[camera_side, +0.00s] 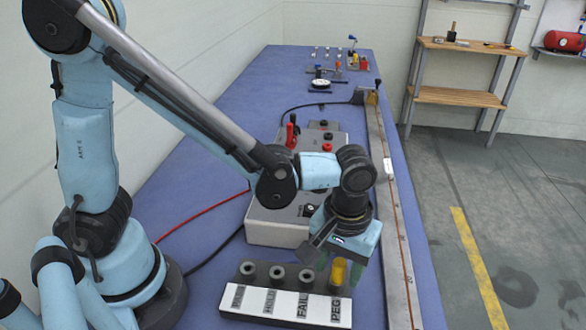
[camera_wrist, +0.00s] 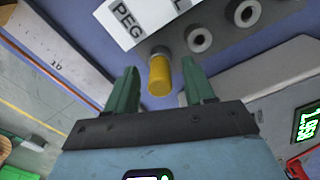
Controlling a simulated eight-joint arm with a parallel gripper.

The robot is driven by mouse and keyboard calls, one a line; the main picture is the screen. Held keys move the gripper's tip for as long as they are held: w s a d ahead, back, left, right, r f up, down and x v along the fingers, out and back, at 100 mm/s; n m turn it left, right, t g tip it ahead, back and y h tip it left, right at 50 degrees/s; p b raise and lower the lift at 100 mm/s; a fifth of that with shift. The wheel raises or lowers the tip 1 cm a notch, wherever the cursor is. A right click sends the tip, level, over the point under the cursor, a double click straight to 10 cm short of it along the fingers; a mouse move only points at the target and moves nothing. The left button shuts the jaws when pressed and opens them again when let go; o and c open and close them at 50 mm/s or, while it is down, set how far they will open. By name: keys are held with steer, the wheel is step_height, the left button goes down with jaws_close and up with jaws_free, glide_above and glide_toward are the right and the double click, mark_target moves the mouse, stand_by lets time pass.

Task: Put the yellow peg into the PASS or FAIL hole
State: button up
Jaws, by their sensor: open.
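The yellow peg (camera_side: 338,271) stands upright in the hole at the right end of the peg block (camera_side: 228,308), by the label PEG. The hole beside it, labelled FAIL (camera_side: 304,276), is empty, as are the two farther left, whose labels are hard to read. My gripper (camera_side: 340,264) is right above the peg, pointing down. In the wrist view the green fingers are apart, with the yellow peg (camera_wrist: 159,76) showing between them and a gap on each side. I cannot tell how far down the fingers reach along the peg.
A grey control box (camera_side: 265,215) with red knobs stands close behind the block; its green display (camera_wrist: 308,122) shows in the wrist view. A long metal rule (camera_side: 390,205) runs along the bench's right edge. Red and black cables lie on the left. Small tools stand far back.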

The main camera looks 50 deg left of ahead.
jaws_close()
stand_by(0.3)
steer(key=shift+r, duration=0.1)
steer(key=shift+r, duration=0.85)
step_height(320, 180, up, 2)
steer(key=shift+r, duration=0.15)
steer(key=s+d+r, duration=0.5)
steer(key=s+r, duration=0.2)
steer(key=s, duration=0.3)
glide_toward(340, 262)
steer(key=s+a, duration=0.1)
steer(key=s+a+f, duration=0.1)
steer(key=s+a, duration=0.1)
steer(key=a, duration=0.1)
steer(key=shift+s+f, duration=0.25)
steer(key=shift+s, duration=0.1)
steer(key=shift+d, duration=0.1)
